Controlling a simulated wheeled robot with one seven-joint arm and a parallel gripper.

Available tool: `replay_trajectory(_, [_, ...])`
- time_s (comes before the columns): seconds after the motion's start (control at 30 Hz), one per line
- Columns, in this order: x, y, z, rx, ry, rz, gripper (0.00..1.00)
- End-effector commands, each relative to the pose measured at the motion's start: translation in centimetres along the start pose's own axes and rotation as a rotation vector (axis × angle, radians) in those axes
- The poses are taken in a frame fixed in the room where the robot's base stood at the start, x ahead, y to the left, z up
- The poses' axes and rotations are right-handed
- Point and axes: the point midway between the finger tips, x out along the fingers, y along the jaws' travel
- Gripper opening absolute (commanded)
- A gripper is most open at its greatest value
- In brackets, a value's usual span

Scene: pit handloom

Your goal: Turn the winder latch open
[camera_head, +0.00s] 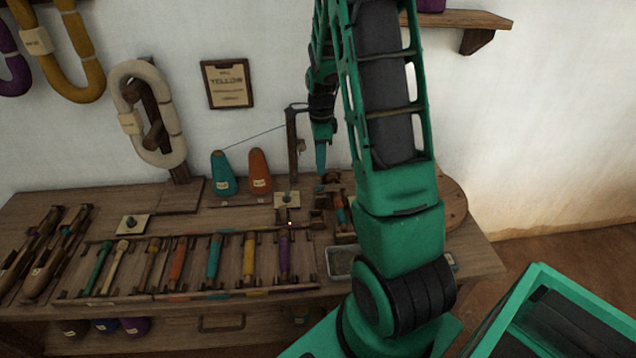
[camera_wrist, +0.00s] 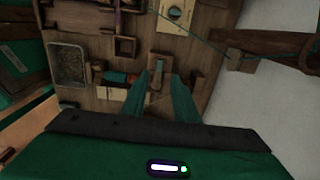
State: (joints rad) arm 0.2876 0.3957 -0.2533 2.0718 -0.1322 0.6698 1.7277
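The winder (camera_head: 330,186) stands on the workbench beside the thread post, partly hidden behind my arm. In the wrist view, a small wooden lever that looks like its latch (camera_wrist: 158,74) lies at the tips of my gripper's fingers. My gripper (camera_head: 321,168) points down just above the winder. In the wrist view my gripper (camera_wrist: 162,80) shows two green fingers apart, one to each side of the lever. I cannot tell whether they touch it. A teal and orange bobbin (camera_wrist: 118,77) lies left of the fingers.
A wooden post (camera_head: 292,145) with a thread stands left of my gripper. Teal (camera_head: 222,175) and orange (camera_head: 260,172) cones stand behind. A rack of several bobbins (camera_head: 186,296) fills the front. A shallow grey tray (camera_head: 341,264) and a small wooden box (camera_wrist: 125,47) are close by.

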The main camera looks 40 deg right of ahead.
Motion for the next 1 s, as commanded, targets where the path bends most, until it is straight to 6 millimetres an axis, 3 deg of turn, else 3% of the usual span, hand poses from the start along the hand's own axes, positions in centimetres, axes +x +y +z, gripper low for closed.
replay_trajectory(0.2, [4.1, 0.1, 0.0, -0.001, 0.002, 0.004, 0.27])
replay_trajectory(0.4, [6.9, 0.1, 0.0, -0.001, 0.001, 0.002, 0.27])
replay_trajectory(0.6, [8.2, 0.0, 0.0, -0.002, 0.0, 0.001, 0.27])
replay_trajectory(0.9, [8.3, 0.0, 0.0, -0.002, 0.0, 0.0, 0.27])
replay_trajectory(1.0, [8.3, 0.0, 0.0, -0.002, 0.0, 0.0, 0.03])
